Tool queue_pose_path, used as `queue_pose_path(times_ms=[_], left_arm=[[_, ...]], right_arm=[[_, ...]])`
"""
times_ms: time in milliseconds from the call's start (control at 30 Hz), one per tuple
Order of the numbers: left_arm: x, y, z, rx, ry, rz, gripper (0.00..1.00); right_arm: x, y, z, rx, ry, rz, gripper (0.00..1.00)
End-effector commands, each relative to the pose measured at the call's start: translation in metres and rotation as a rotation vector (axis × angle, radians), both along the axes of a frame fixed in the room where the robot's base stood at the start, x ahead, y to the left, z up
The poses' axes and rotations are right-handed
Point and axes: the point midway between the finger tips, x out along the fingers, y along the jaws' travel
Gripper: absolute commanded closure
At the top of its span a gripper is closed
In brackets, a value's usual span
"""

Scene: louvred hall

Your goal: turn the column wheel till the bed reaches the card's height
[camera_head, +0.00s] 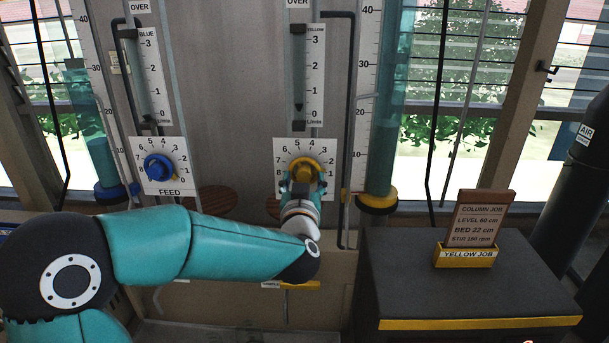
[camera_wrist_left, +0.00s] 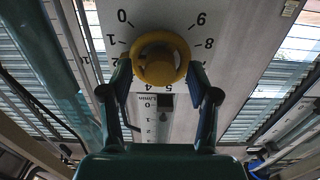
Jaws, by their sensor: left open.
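The yellow wheel (camera_head: 305,167) sits on a white numbered dial below the yellow flow gauge (camera_head: 315,80). My left gripper (camera_head: 303,182) is in front of it and hides its lower part and some of the dial. In the left wrist view the yellow wheel (camera_wrist_left: 157,62) lies between the two open fingers (camera_wrist_left: 158,75), one on each side; I cannot tell if they touch it. The yellow-footed column (camera_head: 391,110) stands to the right beside a centimetre scale; its bed top is not clear to me. The card (camera_head: 478,222) reads level 60 cm, bed 22 cm, stir 190 rpm.
A blue knob (camera_head: 158,167) marked FEED and a blue-footed column (camera_head: 98,150) are at left. The card stands in a yellow holder (camera_head: 465,256) on a dark cabinet (camera_head: 450,300). A black pipe frames the yellow gauge. A dark AIR cylinder (camera_head: 570,190) is at far right.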

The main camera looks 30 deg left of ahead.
Motion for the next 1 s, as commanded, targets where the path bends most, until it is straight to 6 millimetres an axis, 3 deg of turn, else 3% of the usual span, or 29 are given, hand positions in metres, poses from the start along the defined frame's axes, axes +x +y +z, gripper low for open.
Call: queue_pose_path(times_ms=[767,800,1000], left_arm=[[0.018,0.011,0.002,0.001,-0.003,0.000,0.40],[0.018,0.011,0.002,0.000,-0.004,0.000,0.28],[0.018,0.011,0.002,0.001,-0.005,0.000,0.61]], right_arm=[[0.000,0.000,0.002,0.000,0.000,0.000,1.00],[0.000,0.000,0.002,0.000,0.000,0.000,1.00],[0.000,0.000,0.002,0.000,0.000,0.000,1.00]])
